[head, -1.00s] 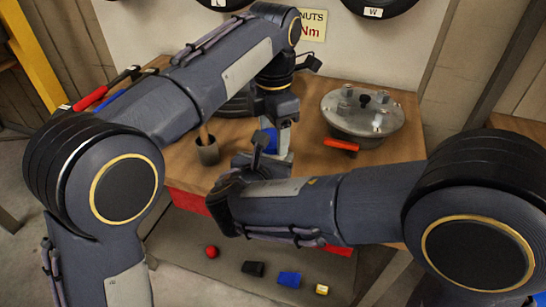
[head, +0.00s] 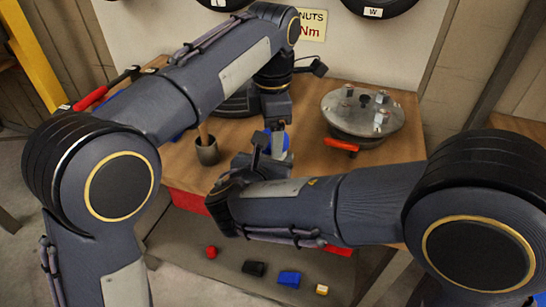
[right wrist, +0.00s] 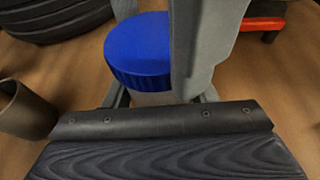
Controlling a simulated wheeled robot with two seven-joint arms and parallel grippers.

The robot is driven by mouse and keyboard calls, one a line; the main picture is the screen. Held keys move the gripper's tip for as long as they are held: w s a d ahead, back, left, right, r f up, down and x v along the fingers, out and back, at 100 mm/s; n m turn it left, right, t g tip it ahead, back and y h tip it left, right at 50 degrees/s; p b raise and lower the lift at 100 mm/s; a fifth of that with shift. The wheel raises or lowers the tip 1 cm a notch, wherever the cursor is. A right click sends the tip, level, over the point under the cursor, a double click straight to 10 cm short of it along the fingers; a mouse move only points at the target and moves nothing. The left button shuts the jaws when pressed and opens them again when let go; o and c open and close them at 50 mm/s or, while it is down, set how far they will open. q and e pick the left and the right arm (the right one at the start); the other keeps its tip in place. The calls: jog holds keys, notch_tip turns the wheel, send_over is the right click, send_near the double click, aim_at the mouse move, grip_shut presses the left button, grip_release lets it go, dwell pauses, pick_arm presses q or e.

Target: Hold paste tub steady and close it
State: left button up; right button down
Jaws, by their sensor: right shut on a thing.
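The paste tub (right wrist: 152,98) is pale, with a ribbed blue lid (right wrist: 138,50) on top. It stands upright on the workbench, and the lid also shows in the head view (head: 286,141). My right gripper (right wrist: 160,98) is shut on the tub's body below the lid. My left gripper (head: 277,124) points down from above at the lid. One grey finger crosses in front of the lid's right side in the right wrist view and another shows behind it. Whether they press on the lid is hidden, as is the lid's seating.
A brown cup (head: 207,151) holding a stick stands left of the tub. A round metal hub with studs (head: 360,115) sits at right, beside a red-orange object (head: 341,145). A black tyre (right wrist: 55,18) lies behind. Small coloured parts lie on the mat (head: 225,270) below the bench.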

pick_arm(q)
jog(key=shift+s+d, duration=0.2)
jog(key=shift+s, duration=0.15)
jog(key=shift+w+r, duration=0.15)
jog(key=shift+r, duration=2.1)
jog(key=shift+a, duration=0.1)
jog(key=shift+c, duration=0.2)
jog(key=shift+c, duration=1.1)
jog(key=shift+w+r+n, duration=0.1)
jog(key=shift+r+n, duration=0.1)
jog(key=shift+n, duration=0.1)
jog(key=shift+w+a+r+n, duration=0.1)
jog(key=shift+r+n, duration=0.6)
jog(key=shift+r, duration=0.05)
jog(key=shift+r+n, duration=0.6)
jog(key=shift+r, duration=0.2)
